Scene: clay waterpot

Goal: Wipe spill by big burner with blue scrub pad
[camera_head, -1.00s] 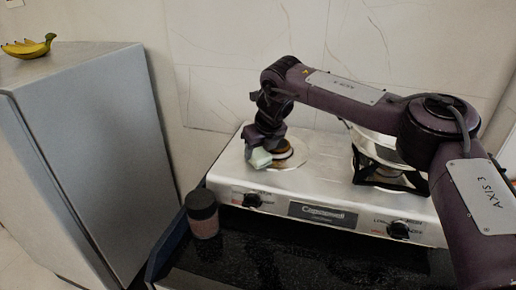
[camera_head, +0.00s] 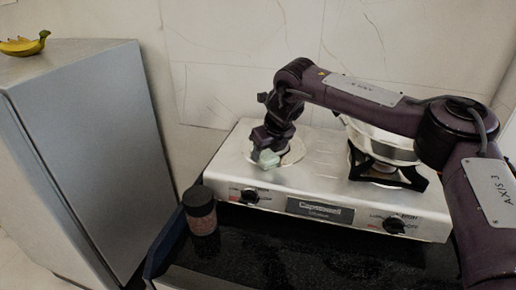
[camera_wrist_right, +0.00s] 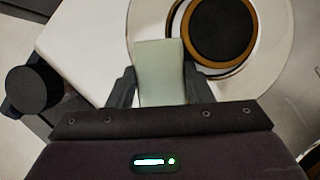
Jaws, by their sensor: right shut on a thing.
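A pale green-blue scrub pad (camera_head: 269,160) is at the front of the left burner (camera_head: 291,153) on the silver stove (camera_head: 228,171). My right gripper (camera_head: 267,151) is shut on the pad and points down, hiding most of that burner in the head view. In the right wrist view, the pad (camera_wrist_right: 160,65) stands out between the two fingers (camera_wrist_right: 156,88). It overlaps the shiny round plate (camera_wrist_right: 144,20), beside the black burner cap (camera_wrist_right: 221,28) with its orange ring. I cannot make out a distinct spill or whether the pad touches the surface. My left gripper is not in view.
A pot (camera_head: 385,143) stands over the right burner's black grate (camera_head: 415,179). Two knobs (camera_head: 250,196) line the stove front. A dark-lidded jar (camera_head: 200,211) stands front left on the black counter (camera_head: 290,250). A grey cabinet (camera_head: 85,150) with bananas (camera_head: 24,45) is at left.

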